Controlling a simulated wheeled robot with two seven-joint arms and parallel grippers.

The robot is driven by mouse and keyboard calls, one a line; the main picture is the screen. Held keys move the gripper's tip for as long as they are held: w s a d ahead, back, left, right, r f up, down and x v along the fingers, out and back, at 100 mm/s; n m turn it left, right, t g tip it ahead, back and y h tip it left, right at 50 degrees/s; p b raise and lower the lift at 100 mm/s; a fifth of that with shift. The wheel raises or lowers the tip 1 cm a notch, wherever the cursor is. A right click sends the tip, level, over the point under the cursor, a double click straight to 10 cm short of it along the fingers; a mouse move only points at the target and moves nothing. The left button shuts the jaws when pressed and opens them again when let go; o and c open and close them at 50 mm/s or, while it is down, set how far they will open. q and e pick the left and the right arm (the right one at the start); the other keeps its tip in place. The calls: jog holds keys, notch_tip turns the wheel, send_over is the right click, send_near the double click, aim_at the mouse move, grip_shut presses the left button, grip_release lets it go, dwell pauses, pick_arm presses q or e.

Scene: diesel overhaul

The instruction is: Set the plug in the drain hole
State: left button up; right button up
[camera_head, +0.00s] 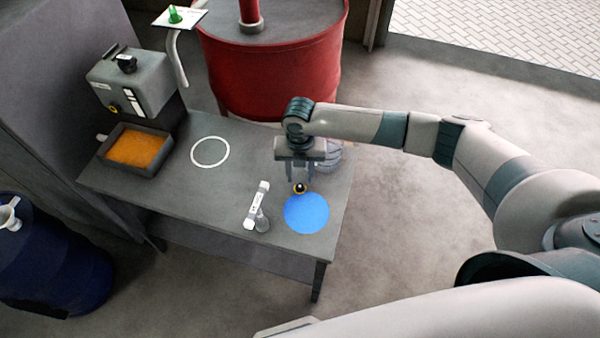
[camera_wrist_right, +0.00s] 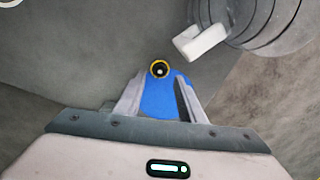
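The plug (camera_head: 300,188) is a small black piece with a gold ring. It shows at the far edge of a blue disc (camera_head: 307,214) on the table. My right gripper (camera_head: 300,178) points down just over it, fingers apart. In the right wrist view the plug (camera_wrist_right: 159,70) shows between the fingertips, with a narrow gap at the sides; I cannot tell whether a finger touches it. The drain hole seems to be the gold-ringed spot (camera_head: 113,108) on the front of the grey box (camera_head: 145,82) at the left. My left gripper is not in view.
A tray (camera_head: 158,170) of orange material sits below the grey box. A white-topped tool (camera_head: 257,207) lies left of the blue disc. A ribbed grey object (camera_head: 330,155) stands behind the gripper. A red drum (camera_head: 270,70) stands behind the table.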

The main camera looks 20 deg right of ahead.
aim_at(300, 186)
notch_tip(300, 186, down, 2)
jog(key=shift+f+b, duration=0.15)
jog(key=shift+b, duration=0.6)
jog(key=shift+f+b, duration=0.7)
jog(key=shift+f, duration=0.6)
jog(key=shift+c, duration=0.6)
grip_shut()
jog(key=shift+s, duration=0.1)
